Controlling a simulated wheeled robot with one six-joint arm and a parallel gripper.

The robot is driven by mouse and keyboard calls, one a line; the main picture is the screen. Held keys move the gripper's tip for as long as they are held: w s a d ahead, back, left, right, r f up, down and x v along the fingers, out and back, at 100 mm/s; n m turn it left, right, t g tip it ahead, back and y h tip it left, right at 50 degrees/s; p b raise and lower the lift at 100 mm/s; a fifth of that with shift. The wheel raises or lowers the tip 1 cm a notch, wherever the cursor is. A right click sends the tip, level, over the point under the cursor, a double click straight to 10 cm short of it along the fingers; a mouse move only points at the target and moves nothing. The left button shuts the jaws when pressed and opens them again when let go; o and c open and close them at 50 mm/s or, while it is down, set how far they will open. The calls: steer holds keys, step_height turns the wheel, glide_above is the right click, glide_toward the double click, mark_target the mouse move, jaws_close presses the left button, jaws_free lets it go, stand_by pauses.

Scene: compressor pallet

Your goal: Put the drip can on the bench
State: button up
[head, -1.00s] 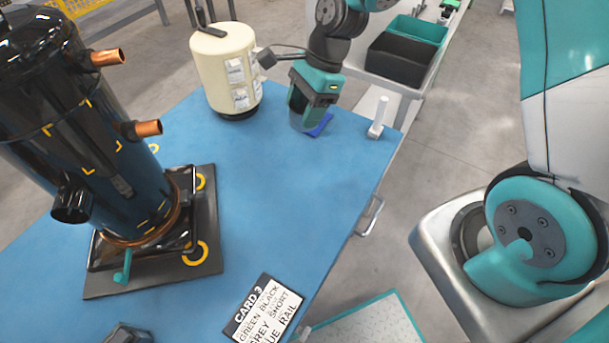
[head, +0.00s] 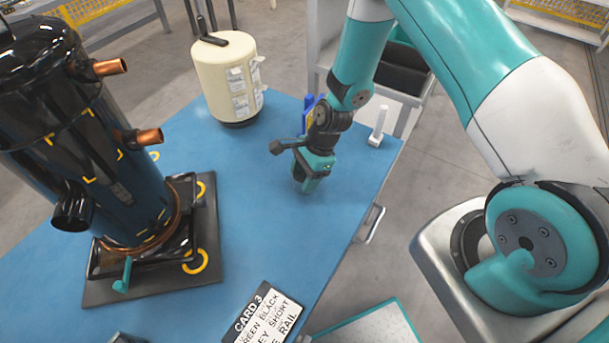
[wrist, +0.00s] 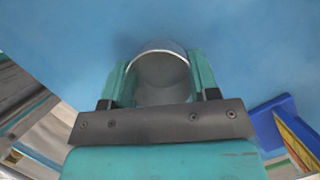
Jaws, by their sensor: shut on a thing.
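The drip can (wrist: 161,78) shows in the wrist view as a round, open grey metal can between the two teal fingers. My gripper (wrist: 160,88) is shut on it, with one finger on each side. In the head view my gripper (head: 305,187) points down over the right part of the blue bench (head: 250,190). There the can is mostly hidden by the gripper. Blue bench top surrounds the can in the wrist view. I cannot tell whether its base touches the bench.
A black compressor (head: 85,130) stands on a dark plate at left. A cream tank (head: 228,80) stands at the back. A white peg (head: 378,127) and a blue holder (head: 311,107) are near my arm. A card (head: 265,315) lies at the front. The bench middle is clear.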

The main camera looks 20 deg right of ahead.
steer(key=shift+f, duration=0.35)
steer(key=shift+f, duration=0.2)
steer(key=o, duration=1)
steer(key=shift+r, duration=0.1)
